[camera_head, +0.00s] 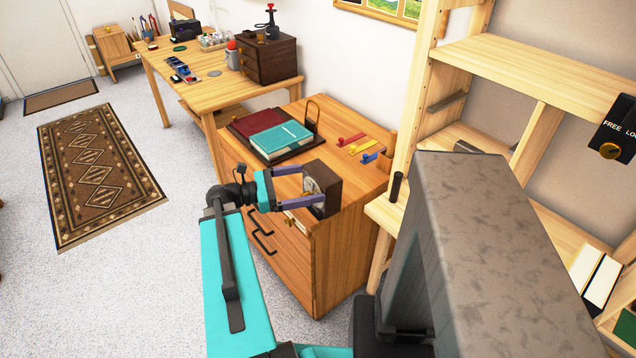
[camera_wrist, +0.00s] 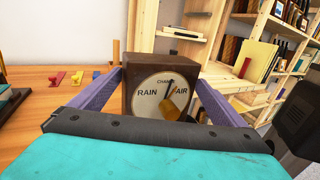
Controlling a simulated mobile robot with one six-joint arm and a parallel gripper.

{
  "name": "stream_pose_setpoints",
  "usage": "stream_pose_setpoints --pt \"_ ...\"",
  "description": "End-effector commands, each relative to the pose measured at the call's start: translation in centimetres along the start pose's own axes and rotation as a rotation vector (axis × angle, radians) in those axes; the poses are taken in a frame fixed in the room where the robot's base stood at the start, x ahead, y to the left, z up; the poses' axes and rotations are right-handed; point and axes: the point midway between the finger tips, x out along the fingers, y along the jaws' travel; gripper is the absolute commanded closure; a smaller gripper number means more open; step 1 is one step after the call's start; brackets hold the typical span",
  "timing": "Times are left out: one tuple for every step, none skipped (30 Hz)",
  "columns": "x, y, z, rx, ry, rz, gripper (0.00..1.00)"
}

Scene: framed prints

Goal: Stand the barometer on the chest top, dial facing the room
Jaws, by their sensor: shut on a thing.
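The barometer (camera_head: 326,186) is a dark brown box with a round pale dial. In the wrist view the barometer (camera_wrist: 163,93) looks upright, its dial towards my wrist, with RAIN legible and a brass knob low on the front. My gripper (camera_head: 308,187) is shut on the barometer, one purple finger at each side. It is at the front edge of the wooden chest top (camera_head: 362,187); whether its base touches the top I cannot tell. The dial faces my arm, on the chest's drawer side.
Red and teal books (camera_head: 281,138) lie on a dark tray at the chest's back left. Red, yellow and blue hooks (camera_head: 360,146) lie at the back right. A tall wooden shelf (camera_head: 520,62) stands close on the right. A desk (camera_head: 160,65) stands behind.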

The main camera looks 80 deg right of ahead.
Motion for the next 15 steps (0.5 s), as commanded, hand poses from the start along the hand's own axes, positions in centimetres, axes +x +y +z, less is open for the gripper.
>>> stream_pose_setpoints --pt "0.0 0.0 0.2 0.002 -0.005 0.000 0.58" --pt "0.0 0.0 0.2 0.002 -0.005 0.000 0.58" --pt "0.0 0.0 0.2 0.002 -0.005 0.001 0.58" --pt "0.0 0.0 0.2 0.002 -0.005 0.001 0.58" --pt "0.0 0.0 0.2 0.002 -0.005 0.001 0.58" --pt "0.0 0.1 0.2 0.002 -0.005 0.001 0.58" --pt "0.0 0.1 0.2 0.002 -0.005 0.001 0.58" --pt "0.0 0.2 0.2 0.002 -0.005 0.001 0.58" --pt "0.0 0.3 0.2 0.002 -0.005 0.001 0.58" --pt "0.0 0.4 0.2 0.002 -0.005 0.001 0.58" --pt "0.0 0.6 0.2 0.002 -0.005 0.001 0.58" --pt "0.0 0.8 0.2 0.002 -0.005 0.001 0.58" --pt "0.0 1.0 0.1 0.002 -0.005 0.001 0.58" --pt "0.0 1.2 0.1 0.002 -0.005 0.001 0.58" --pt "0.0 1.5 0.1 0.002 -0.005 0.001 0.58"
